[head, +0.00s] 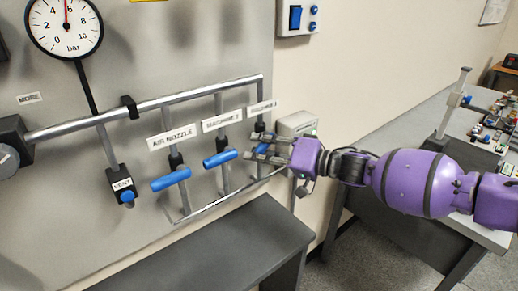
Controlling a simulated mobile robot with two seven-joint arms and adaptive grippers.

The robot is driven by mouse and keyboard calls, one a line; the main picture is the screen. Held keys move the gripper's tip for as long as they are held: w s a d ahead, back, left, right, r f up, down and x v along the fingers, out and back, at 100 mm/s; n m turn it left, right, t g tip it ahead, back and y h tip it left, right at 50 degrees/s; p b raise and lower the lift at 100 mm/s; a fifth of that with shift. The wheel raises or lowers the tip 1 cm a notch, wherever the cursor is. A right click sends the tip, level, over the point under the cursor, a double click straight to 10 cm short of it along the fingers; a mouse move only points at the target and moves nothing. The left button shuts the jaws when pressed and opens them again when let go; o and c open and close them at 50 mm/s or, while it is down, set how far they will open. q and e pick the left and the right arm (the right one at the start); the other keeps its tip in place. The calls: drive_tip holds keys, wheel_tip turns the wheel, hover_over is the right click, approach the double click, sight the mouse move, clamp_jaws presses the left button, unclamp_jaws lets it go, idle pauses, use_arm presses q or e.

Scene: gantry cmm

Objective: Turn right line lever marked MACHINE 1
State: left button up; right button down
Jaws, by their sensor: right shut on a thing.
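The rightmost lever (263,149) is blue and hangs on the right vertical pipe of the wall panel, under a white label (262,106) too small to read surely. My right gripper (255,147) is shut on this lever, its fingers covering most of it. The middle blue lever (220,158) sits under a label (222,121) that seems to start with MACHINE, its number unclear. The left blue lever (171,180) is under the AIR NOZZLE label (171,137). Both of these point sideways across their pipes. My left gripper is out of view.
A pressure gauge (65,27) and a VENT valve (123,185) are on the panel's left. A dark bench (215,245) stands below the pipes. A grey box (296,124) is on the wall behind my right gripper. A worktable (400,125) with small parts stands right.

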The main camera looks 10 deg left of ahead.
drive_tip(key=c, duration=1.6)
unclamp_jaws()
drive_tip(key=v, duration=1.2)
